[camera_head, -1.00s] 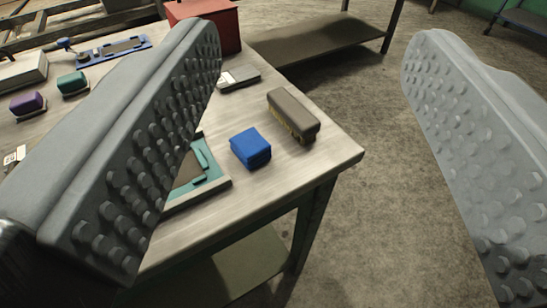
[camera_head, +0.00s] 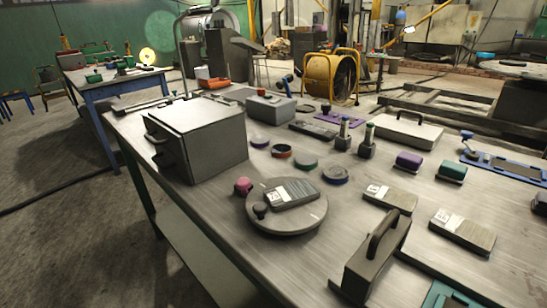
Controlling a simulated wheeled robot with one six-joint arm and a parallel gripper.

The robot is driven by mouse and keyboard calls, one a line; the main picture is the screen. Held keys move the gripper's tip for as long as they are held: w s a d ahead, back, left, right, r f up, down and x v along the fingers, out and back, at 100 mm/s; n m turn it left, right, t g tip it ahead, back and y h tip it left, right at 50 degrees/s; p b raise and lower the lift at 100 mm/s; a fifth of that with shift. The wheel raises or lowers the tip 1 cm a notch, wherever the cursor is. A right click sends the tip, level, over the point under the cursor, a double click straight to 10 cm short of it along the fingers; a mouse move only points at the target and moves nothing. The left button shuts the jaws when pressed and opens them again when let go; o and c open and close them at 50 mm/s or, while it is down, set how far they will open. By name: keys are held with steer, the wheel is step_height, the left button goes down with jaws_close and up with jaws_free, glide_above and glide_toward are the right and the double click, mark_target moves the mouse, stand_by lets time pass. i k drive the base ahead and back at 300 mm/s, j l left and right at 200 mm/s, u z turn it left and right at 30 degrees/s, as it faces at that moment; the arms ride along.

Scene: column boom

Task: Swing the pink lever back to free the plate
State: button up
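A pink knob (camera_head: 243,187) stands at the left edge of a round grey turntable-like disc (camera_head: 288,222); I cannot tell whether it is a lever's end. A purple fixture (camera_head: 330,115) farther back carries a dark knob and a flat dark plate (camera_head: 313,129); any clamp on it is too small to make out. My gripper's fingers do not show in this view.
A large grey box (camera_head: 195,137) with a handle fills the table's left end. A labelled block (camera_head: 291,193) and a dark knob sit on the disc. A dark handled block (camera_head: 377,258) stands at the front. Labelled blocks, coloured pucks and small blocks crowd the tabletop.

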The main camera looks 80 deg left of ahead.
mark_target(244, 183)
steer(key=u, duration=2.05)
